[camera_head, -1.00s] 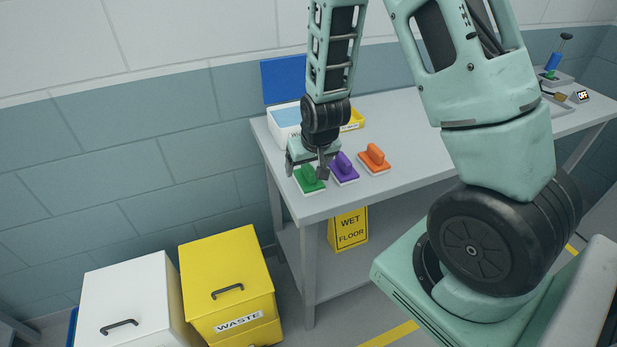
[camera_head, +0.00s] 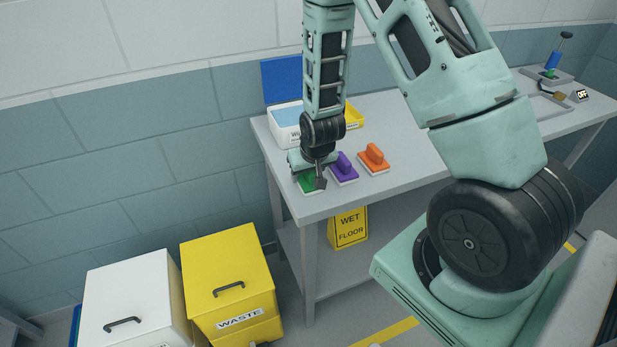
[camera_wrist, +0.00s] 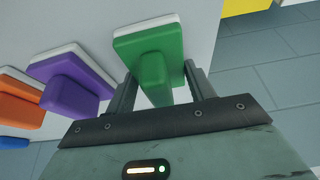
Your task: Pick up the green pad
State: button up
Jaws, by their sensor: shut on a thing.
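The green pad (camera_wrist: 146,47) has a white underside and a raised green handle, and it lies at the near left corner of the grey table. In the head view the green pad (camera_head: 307,183) is partly hidden by my gripper (camera_head: 311,172). In the wrist view my gripper (camera_wrist: 160,88) has its two fingers on either side of the green handle and is shut on it. The pad appears to rest on the table; I cannot tell if there is a gap under it.
A purple pad (camera_head: 343,169) lies close beside it, then an orange pad (camera_head: 374,158). A white bin (camera_head: 286,126) and a yellow tray (camera_head: 354,117) stand behind. White (camera_head: 135,290) and yellow (camera_head: 228,262) waste bins stand on the floor.

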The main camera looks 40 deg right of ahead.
notch_tip(320, 180, up, 10)
jog(key=shift+r+b, duration=0.1)
jog(key=shift+b, duration=0.55)
jog(key=o, duration=0.4)
jog(key=shift+c, duration=1.4)
